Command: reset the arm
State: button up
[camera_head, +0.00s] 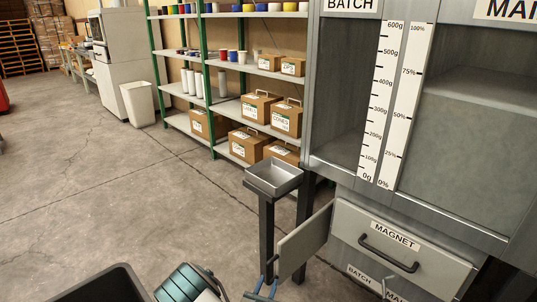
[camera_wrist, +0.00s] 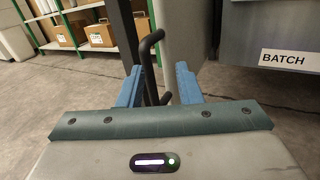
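My gripper (camera_wrist: 158,72) is open, with its two blue fingers apart. In the wrist view a black bar handle (camera_wrist: 146,44) shows beyond and between the fingers; I cannot tell whether they touch it. The handle is on a grey swung-out panel (camera_wrist: 182,32), just past the right finger. In the head view my gripper (camera_head: 265,286) is at the bottom, close to the lower left of that open panel (camera_head: 305,241). My arm partly shows at the bottom edge. Nothing is held that I can see.
A grey cabinet has a closed MAGNET drawer (camera_head: 400,247) and a scale strip (camera_head: 392,105). A small metal tray (camera_head: 274,178) stands on a dark post beside it. Shelves with boxes (camera_head: 245,146) are behind. A white bin (camera_head: 138,104) stands back left.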

jog(key=s+d+r+m+g+h+p, duration=0.35)
jog(key=d+r+m+g, duration=0.2)
jog(key=r, duration=0.45)
jog(key=s+d+r+m+g+h+p, duration=0.2)
jog(key=d+r+m+g+p, duration=0.2)
jog(key=d+r+m, duration=0.5)
jog(key=s+d+r+m+g+h+p, duration=0.25)
jog(key=d+r+m+g, duration=0.2)
jog(key=r, duration=0.75)
jog(key=s+a+r+m+y+p, duration=0.1)
jog(key=s+r+m+y+p, duration=0.5)
jog(key=r, duration=0.7)
jog(key=s+a+r+m+y+p, duration=0.2)
jog(key=s+r+m+y+p, duration=0.5)
jog(key=s+r, duration=0.4)
jog(key=v, duration=0.2)
jog(key=shift+r+p, duration=0.4)
jog(key=shift+a, duration=0.2)
